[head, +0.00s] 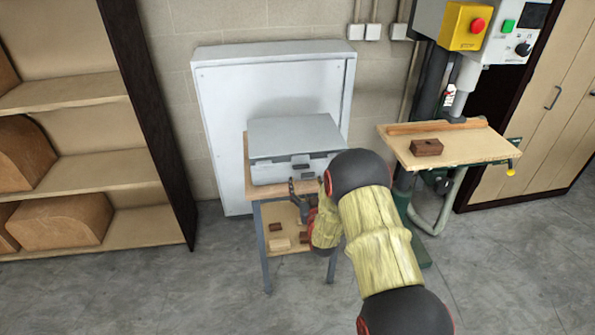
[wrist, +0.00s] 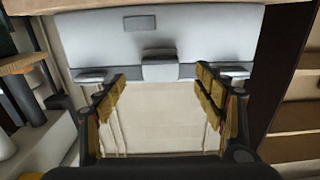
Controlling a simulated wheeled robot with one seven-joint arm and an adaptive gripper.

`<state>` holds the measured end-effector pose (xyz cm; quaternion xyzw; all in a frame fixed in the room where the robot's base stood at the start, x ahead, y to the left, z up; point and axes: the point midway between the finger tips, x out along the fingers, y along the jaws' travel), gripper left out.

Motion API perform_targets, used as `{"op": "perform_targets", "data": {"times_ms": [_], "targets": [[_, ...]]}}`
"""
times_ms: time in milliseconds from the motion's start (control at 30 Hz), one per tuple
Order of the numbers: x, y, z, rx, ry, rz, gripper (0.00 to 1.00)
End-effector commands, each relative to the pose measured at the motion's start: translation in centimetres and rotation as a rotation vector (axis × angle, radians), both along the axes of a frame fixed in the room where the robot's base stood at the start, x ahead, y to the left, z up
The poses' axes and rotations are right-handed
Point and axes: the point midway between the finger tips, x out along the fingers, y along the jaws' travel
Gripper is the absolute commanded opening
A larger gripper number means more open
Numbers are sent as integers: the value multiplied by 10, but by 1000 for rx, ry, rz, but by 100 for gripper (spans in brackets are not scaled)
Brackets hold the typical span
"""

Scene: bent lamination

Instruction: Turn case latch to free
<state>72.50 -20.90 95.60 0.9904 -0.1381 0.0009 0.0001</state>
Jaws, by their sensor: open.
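The grey case (head: 293,137) sits closed on the small wooden table in the head view. Its front fills the upper part of the wrist view (wrist: 215,35), where the picture looks upside down. A pale, block-shaped latch (wrist: 161,68) sits at the middle of a dark band across the case front, with a smaller pale fitting on each side. My gripper (head: 305,188) is in front of the case at about table height. In the wrist view my gripper (wrist: 160,78) is open and empty. Its fingers lie either side of the latch, apart from it; the depth gap is unclear.
The wooden table (head: 262,190) has a lower shelf with several small blocks. A drill press table (head: 455,148) with a brown block stands to the right. A shelf unit (head: 90,92) stands left, and a white cabinet (head: 222,110) behind. The floor in front is clear.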

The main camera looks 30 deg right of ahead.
Motion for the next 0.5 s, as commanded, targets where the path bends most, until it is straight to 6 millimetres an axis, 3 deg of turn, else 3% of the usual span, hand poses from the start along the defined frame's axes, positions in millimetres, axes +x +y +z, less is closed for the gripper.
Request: {"op": "perform_targets", "data": {"times_ms": [500], "targets": [[65,-18,-1,0,0,0,70]]}}
